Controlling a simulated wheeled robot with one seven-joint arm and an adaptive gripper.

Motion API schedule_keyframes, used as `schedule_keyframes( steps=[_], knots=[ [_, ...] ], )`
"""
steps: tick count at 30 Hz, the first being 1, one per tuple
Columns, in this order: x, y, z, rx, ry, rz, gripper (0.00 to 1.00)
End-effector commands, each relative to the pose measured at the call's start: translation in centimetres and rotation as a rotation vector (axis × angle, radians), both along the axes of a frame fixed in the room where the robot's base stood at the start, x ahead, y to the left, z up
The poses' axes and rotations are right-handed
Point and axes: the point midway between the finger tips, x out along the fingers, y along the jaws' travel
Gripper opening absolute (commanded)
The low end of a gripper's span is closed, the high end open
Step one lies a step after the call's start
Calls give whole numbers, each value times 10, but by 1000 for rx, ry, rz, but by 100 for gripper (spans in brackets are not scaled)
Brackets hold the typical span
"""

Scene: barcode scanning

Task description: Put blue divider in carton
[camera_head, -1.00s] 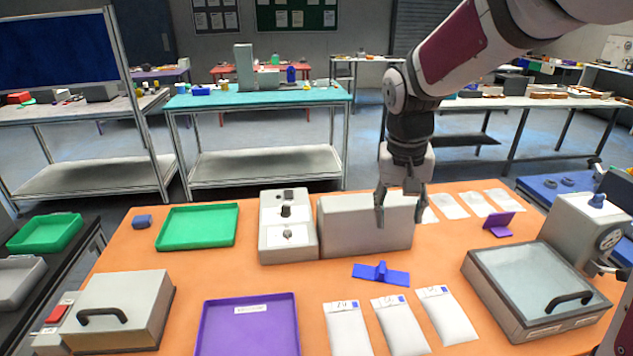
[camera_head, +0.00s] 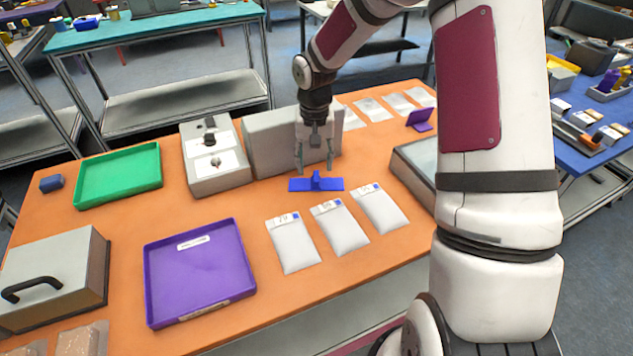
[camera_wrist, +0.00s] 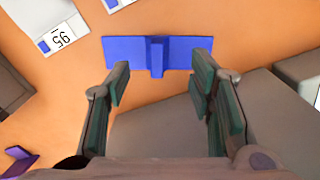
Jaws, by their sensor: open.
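The blue divider (camera_head: 300,184) lies on the orange table, a flat strip with a short upright fin in its middle. My gripper (camera_head: 315,166) is open and empty just above and behind it. In the wrist view the divider (camera_wrist: 125,52) lies ahead of the fingertips (camera_wrist: 161,80), with its fin between the lines of the two fingers. No contact shows. A plain grey box (camera_head: 272,145) stands right behind the divider, partly hidden by my gripper. I cannot tell for sure whether it is the carton; its inside does not show.
White labelled packets (camera_head: 291,245) lie in front of the divider. A purple tray (camera_head: 198,270), a green tray (camera_head: 118,175) and a grey device with knobs (camera_head: 214,160) are to the left. A purple stand (camera_head: 419,120) and a glass-topped case (camera_head: 412,170) are to the right.

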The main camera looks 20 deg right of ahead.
Motion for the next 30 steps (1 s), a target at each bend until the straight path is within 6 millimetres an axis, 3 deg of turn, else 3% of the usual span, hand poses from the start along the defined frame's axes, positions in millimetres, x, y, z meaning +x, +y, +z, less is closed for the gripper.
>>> schedule_keyframes(
  steps=[7,16,26,30],
  knots=[
    [0,-1,-16,1,2,1,49],
    [3,-5,-53,1,2,1,49],
    [5,-6,-59,0,-1,1,49],
    [5,-6,-59,0,-1,1,17]
  ],
)
